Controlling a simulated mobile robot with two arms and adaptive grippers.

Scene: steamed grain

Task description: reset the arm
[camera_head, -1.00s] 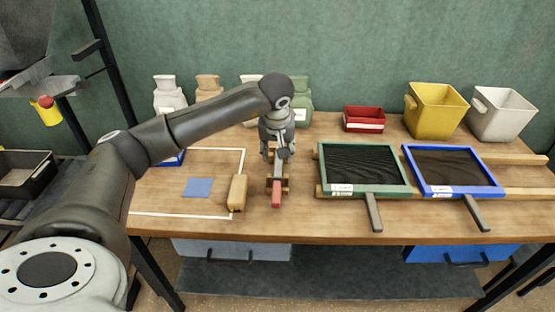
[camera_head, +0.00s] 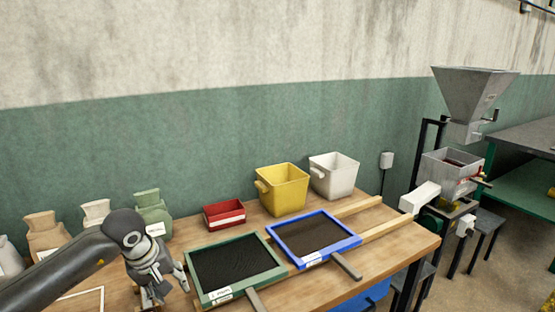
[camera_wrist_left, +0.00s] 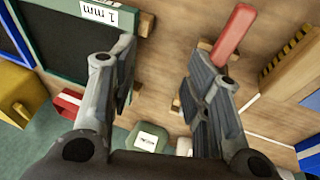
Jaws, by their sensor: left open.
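My left arm (camera_head: 65,268) comes in from the lower left of the head view. Its left gripper (camera_head: 165,290) is over the table, just left of the green-framed sieve (camera_head: 196,287). In the left wrist view the left gripper (camera_wrist_left: 163,62) is open, its two fingers apart with nothing between them. A tool with a red handle (camera_wrist_left: 235,32) lies on the table by the finger on the right, partly hidden by it. The green sieve's labelled frame (camera_wrist_left: 110,30) is beyond the finger on the left. My right gripper does not show.
A blue-framed sieve (camera_head: 352,242), a red box (camera_head: 224,218), a yellow bin (camera_head: 283,190) and a white bin (camera_head: 334,176) stand on the table. Several sacks, one green (camera_head: 152,208), stand behind the arm. A mill (camera_head: 455,175) stands beyond the table's right end.

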